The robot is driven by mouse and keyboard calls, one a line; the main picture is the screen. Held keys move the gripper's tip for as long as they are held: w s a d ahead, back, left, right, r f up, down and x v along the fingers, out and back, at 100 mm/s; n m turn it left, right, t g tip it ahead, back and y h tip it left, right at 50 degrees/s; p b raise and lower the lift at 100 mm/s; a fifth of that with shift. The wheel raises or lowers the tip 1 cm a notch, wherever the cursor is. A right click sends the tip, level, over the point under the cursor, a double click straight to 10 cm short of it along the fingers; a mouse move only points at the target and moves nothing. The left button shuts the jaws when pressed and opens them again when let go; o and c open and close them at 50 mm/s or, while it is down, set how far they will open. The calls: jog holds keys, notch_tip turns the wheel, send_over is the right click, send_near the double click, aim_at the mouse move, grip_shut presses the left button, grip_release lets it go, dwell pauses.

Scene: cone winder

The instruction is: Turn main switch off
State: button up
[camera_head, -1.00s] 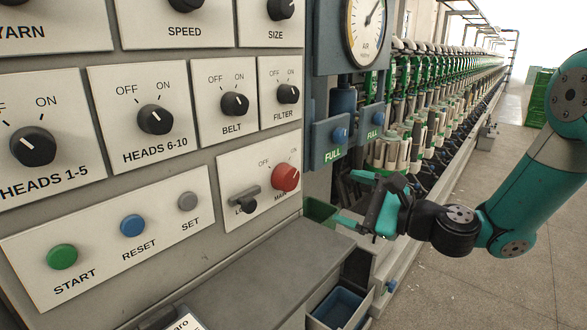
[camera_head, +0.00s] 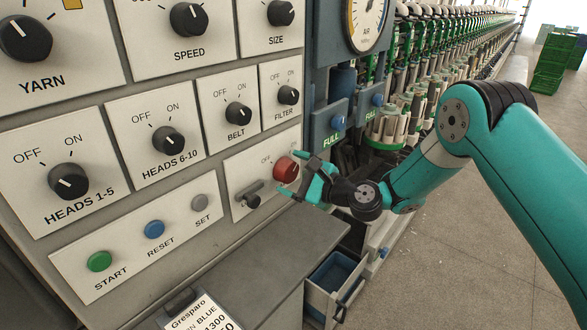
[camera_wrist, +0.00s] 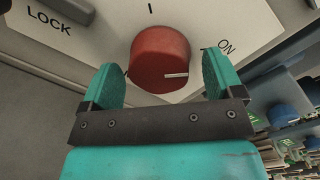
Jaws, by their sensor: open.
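The main switch is a red round knob (camera_head: 286,170) on a white plate (camera_head: 236,172) at the lower right of the control panel. In the wrist view the red knob (camera_wrist: 161,58) shows a white pointer line turned toward the ON label. My gripper (camera_head: 304,177) is open at the knob's right side in the head view. In the wrist view my gripper (camera_wrist: 165,80) has one green finger on each side of the knob, with gaps between fingers and knob. The OFF label is partly visible in the head view; MAIN is hidden behind my gripper.
A grey lock lever (camera_head: 249,195) sits just left of the knob; it shows at the top left of the wrist view (camera_wrist: 68,8). Black selector knobs are above, and START, RESET and SET buttons (camera_head: 154,229) lower left. A grey ledge (camera_head: 260,262) juts out below.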

jog(key=c, duration=0.9)
jog(key=shift+a, duration=0.1)
